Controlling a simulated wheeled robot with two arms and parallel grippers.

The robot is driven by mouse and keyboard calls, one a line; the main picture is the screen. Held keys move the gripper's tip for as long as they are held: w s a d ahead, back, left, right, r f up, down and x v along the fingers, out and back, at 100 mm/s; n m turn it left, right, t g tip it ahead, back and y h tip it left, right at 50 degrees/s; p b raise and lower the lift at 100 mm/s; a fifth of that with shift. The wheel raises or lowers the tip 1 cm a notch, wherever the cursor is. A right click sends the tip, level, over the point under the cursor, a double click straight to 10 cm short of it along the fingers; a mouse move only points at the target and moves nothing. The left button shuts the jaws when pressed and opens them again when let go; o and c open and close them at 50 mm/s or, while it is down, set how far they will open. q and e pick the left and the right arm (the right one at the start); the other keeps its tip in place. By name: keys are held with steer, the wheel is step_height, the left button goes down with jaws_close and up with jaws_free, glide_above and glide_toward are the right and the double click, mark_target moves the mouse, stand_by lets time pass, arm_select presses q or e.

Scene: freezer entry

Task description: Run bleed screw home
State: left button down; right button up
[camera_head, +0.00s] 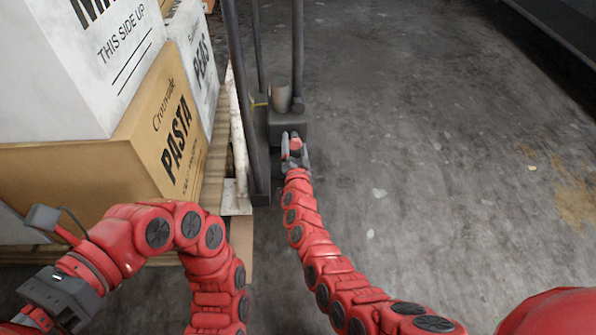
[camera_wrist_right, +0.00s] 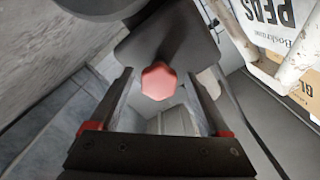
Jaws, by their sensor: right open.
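The bleed screw has a red lobed knob (camera_wrist_right: 158,81) and sits on a dark grey plate (camera_wrist_right: 165,45) in the right wrist view. My right gripper (camera_head: 295,148) reaches the dark pump block (camera_head: 290,122) at the foot of the mast. In the wrist view its two fingers stand apart on either side of the knob, with gaps showing between. In the head view a small red patch shows between the fingers. My left gripper (camera_head: 58,292) is at the lower left, far from the screw; its fingers cannot be made out.
Dark mast posts (camera_head: 298,50) rise above the pump block, with a short cylinder (camera_head: 281,98) beside them. Left of it, a pallet (camera_head: 237,165) carries a PASTA carton (camera_head: 120,160), a PEAS box (camera_head: 195,60) and a white box (camera_head: 60,70). The concrete floor (camera_head: 430,150) to the right is clear.

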steer(key=n, duration=0.2)
steer(key=n+p, duration=0.1)
steer(key=n, duration=0.1)
steer(key=shift+r+n+p, duration=0.2)
steer(key=shift+n+p, duration=0.1)
steer(key=shift+d+n+p, duration=0.1)
steer(key=shift+n+p, duration=0.2)
steer(key=shift+n, duration=0.8)
steer(key=shift+f+n, duration=0.2)
steer(key=shift+n, duration=0.7)
steer(key=shift+r+n+p, duration=0.1)
steer(key=shift+n+p, duration=0.3)
steer(key=shift+n, duration=0.5)
steer(key=n, duration=0.3)
steer(key=shift+n, duration=0.3)
steer(key=n, duration=0.5)
steer(key=shift+p, duration=0.4)
steer(key=s+p, duration=0.1)
steer(key=p, duration=0.1)
steer(key=s+p, duration=0.4)
steer(key=shift+s+r, duration=0.25)
steer(key=p, duration=0.4)
glide_toward(295, 144)
steer(key=s, duration=0.3)
arm_select(q)
step_height(295, 144, up, 15)
arm_select(e)
steer(key=shift+s+f, duration=0.15)
steer(key=shift+f, duration=0.3)
